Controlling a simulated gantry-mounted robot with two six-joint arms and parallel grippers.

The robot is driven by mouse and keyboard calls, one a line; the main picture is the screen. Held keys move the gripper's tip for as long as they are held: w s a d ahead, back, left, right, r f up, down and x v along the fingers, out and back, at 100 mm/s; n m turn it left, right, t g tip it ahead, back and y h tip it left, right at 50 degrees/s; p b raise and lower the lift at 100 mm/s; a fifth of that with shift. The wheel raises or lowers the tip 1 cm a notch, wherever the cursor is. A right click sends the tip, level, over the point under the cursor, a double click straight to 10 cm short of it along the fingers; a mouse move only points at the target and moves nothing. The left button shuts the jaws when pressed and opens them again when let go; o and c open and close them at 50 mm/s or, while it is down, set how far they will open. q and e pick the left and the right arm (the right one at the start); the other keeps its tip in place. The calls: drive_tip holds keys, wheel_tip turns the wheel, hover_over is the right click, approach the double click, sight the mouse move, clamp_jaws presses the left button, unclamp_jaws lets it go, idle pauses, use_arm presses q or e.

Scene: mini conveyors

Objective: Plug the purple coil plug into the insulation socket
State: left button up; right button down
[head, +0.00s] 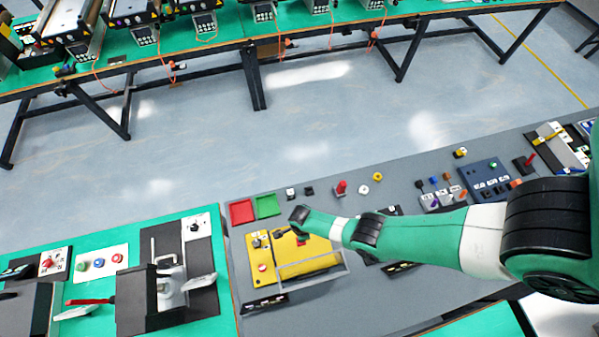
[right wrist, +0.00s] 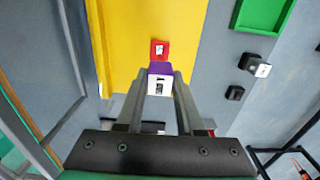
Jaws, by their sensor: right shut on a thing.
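My right gripper (right wrist: 160,84) is shut on the purple coil plug (right wrist: 159,85), a small block with a purple top and a white labelled face, in the right wrist view. The plug sits between the two grey fingers. Just beyond it is a red square socket (right wrist: 159,48) with a small white label on a yellow panel (right wrist: 115,40). The plug's purple end appears close to the red socket; I cannot tell whether they touch. In the head view my right arm reaches over the yellow panel (head: 318,265), and the plug is not clear there. My left gripper is not in view.
A red tray (head: 242,212) and a green tray (head: 267,205) lie behind the panel. Small loose parts, including a red one (head: 341,188), lie to their right. A grey frame (head: 312,268) stands at the panel's front. A blue control box (head: 487,178) is farther right.

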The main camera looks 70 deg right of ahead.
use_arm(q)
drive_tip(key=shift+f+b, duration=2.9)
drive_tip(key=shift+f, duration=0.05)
use_arm(e)
drive_tip(key=shift+f, duration=2.95)
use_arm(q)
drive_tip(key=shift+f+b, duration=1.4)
use_arm(e)
drive_tip(key=shift+f, duration=1.4)
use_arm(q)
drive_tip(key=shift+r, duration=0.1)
use_arm(e)
drive_tip(key=shift+c, duration=2.3)
unclamp_jaws()
drive_tip(key=shift+r, duration=0.1)
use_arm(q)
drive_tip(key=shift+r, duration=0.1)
